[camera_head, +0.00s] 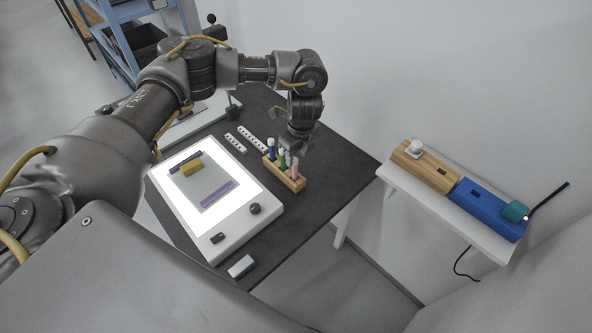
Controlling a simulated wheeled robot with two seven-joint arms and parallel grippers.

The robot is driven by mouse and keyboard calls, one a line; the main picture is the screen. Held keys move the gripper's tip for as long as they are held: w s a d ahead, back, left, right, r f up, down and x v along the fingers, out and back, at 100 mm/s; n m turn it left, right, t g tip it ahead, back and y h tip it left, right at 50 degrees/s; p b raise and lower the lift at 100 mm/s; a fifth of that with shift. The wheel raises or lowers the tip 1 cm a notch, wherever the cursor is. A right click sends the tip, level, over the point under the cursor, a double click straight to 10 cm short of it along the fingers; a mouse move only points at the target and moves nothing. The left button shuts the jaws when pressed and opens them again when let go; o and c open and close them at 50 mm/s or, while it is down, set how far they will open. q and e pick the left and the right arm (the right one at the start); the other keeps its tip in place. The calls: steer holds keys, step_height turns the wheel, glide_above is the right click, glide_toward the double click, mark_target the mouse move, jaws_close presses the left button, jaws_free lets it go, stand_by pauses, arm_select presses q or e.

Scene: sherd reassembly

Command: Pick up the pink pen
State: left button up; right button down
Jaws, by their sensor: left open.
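The pink pen (295,169) stands upright in a small wooden pen block (285,180) on the dark table. It is the pen nearest the front right end of the block. A green pen (283,159) and a blue-and-white pen (271,147) stand in the same block. My left gripper (302,150) is open and points down, just above and behind the pink pen in this view. The fingers are small and dark, and I cannot tell whether they touch a pen. My right gripper is not in view.
A lit white light box (236,222) with sherd-like pieces lies left of the block. White power strips (252,138) lie behind it. A white block (240,266) lies at the table's front. A white shelf (440,205) on the right carries wooden and blue blocks. The table's (330,190) right side is clear.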

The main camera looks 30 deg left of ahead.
mark_target(295, 159)
arm_select(q)
steer(key=shift+s+f, duration=0.25)
steer(key=f, duration=0.3)
steer(key=a+f, duration=0.1)
steer(key=shift+w+f, duration=0.2)
steer(key=shift+w, duration=0.1)
steer(key=shift+s, duration=0.1)
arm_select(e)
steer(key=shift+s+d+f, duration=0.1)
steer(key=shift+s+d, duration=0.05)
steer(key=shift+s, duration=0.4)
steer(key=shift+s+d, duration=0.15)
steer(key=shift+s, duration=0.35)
arm_select(q)
steer(key=shift+r, duration=0.1)
steer(key=c, duration=0.7)
jaws_close()
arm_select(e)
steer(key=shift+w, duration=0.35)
